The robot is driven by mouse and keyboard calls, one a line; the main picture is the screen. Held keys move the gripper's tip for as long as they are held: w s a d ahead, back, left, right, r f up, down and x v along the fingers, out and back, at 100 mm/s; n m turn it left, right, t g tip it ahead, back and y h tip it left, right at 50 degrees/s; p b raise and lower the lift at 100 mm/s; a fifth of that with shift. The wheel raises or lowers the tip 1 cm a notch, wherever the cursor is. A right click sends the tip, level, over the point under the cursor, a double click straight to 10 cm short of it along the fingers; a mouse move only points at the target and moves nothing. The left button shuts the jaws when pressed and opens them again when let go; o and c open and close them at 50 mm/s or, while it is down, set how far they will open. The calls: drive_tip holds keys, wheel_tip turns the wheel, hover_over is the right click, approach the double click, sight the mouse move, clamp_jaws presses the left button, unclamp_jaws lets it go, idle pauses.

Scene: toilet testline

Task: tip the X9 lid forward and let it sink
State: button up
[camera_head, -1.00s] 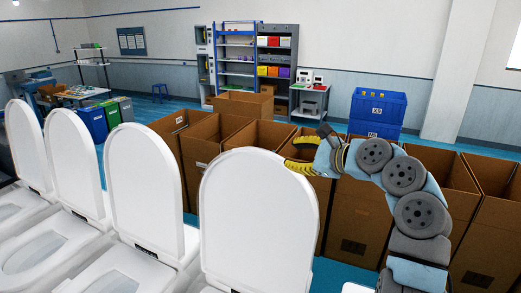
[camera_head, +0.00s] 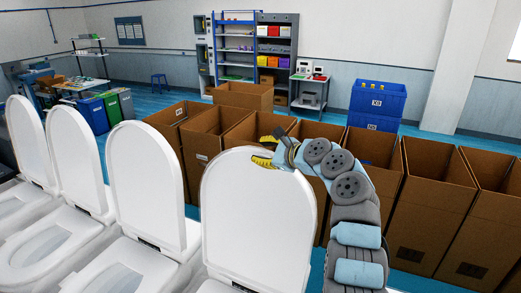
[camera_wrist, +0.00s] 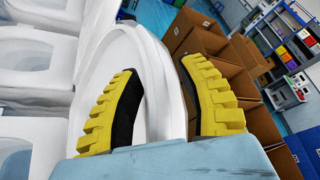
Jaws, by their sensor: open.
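The white toilet lid (camera_head: 258,215) nearest my arm stands raised, close to upright, in the head view. I cannot read a label that says X9 on it. My gripper (camera_head: 268,150), with yellow ribbed fingers, is at the lid's top edge, toward its right side. In the wrist view the fingers are apart, and the rim of the raised lid (camera_wrist: 163,75) runs between them, one finger on each side. My gripper (camera_wrist: 160,66) is open. I cannot tell whether either finger touches the lid. The seat and bowl below this lid are mostly hidden in the head view.
More toilets with raised lids (camera_head: 145,185) stand in a row to the left. Open cardboard boxes (camera_head: 435,200) line up behind the lids and to the right. A blue crate (camera_head: 378,100) stands behind them. Shelves (camera_head: 236,60) are at the back wall.

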drive_tip(key=shift+w+a+f, duration=0.1)
drive_tip(key=shift+w+a, duration=0.05)
drive_tip(key=shift+w, duration=0.05)
clamp_jaws()
idle(0.4)
